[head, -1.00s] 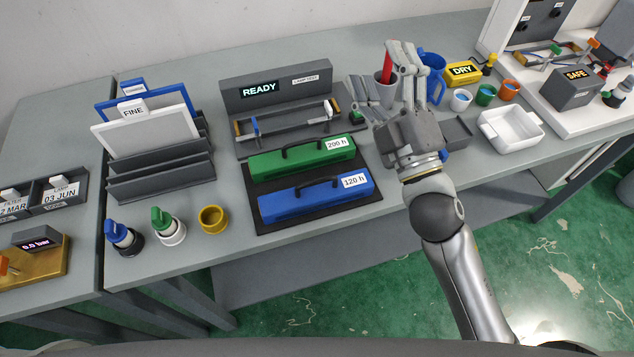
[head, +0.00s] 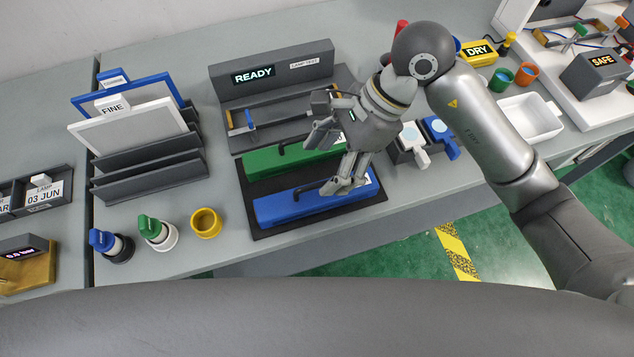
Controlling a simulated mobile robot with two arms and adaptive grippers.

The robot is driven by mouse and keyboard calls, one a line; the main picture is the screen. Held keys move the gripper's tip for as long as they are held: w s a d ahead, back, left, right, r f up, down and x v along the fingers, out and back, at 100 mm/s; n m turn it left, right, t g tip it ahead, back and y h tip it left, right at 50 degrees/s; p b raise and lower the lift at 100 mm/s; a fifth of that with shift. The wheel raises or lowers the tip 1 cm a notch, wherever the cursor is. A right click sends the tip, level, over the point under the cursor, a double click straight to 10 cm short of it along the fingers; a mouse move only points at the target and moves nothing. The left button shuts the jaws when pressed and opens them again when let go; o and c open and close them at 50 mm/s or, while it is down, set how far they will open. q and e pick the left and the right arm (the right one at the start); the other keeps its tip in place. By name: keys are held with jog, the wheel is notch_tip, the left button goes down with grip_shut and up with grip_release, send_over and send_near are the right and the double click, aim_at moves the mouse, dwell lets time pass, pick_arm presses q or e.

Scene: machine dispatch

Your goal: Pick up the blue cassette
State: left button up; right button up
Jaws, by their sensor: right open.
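The blue cassette (head: 285,208), a long box with a dark handle on top, lies on the black mat at the front of the table. The green cassette (head: 272,160) lies parallel just behind it. My right gripper (head: 318,167) is open and empty, with its fingers spread over the right parts of both cassettes. It hides the right end of the green cassette and much of the blue one's label. I cannot tell whether a finger touches the blue cassette. My left gripper is not in view.
Behind the cassettes stands a grey READY unit (head: 252,77) with a rail in front. A rack with FINE panel (head: 130,133) stands left. Two capped knobs and a yellow cup (head: 206,224) stand front left. A white tray (head: 530,118) is at right.

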aim_at(318, 193)
jog(key=shift+w+d+f+h, duration=0.25)
jog(key=shift+w+d+h, duration=0.25)
jog(key=shift+d, duration=0.25)
jog(key=shift+d+f, duration=0.1)
jog(key=shift+f, duration=0.2)
jog(key=p+x, duration=0.1)
jog(key=x, duration=0.4)
jog(key=p+x, duration=0.1)
jog(key=x, duration=0.2)
jog(key=p+x, duration=0.1)
jog(key=shift+s+f+p, duration=0.2)
jog(key=shift+s+p, duration=0.15)
jog(key=shift+f, duration=0.3)
jog(key=shift+c, duration=0.4)
jog(key=c, duration=1.2)
jog(key=shift+c, duration=0.6)
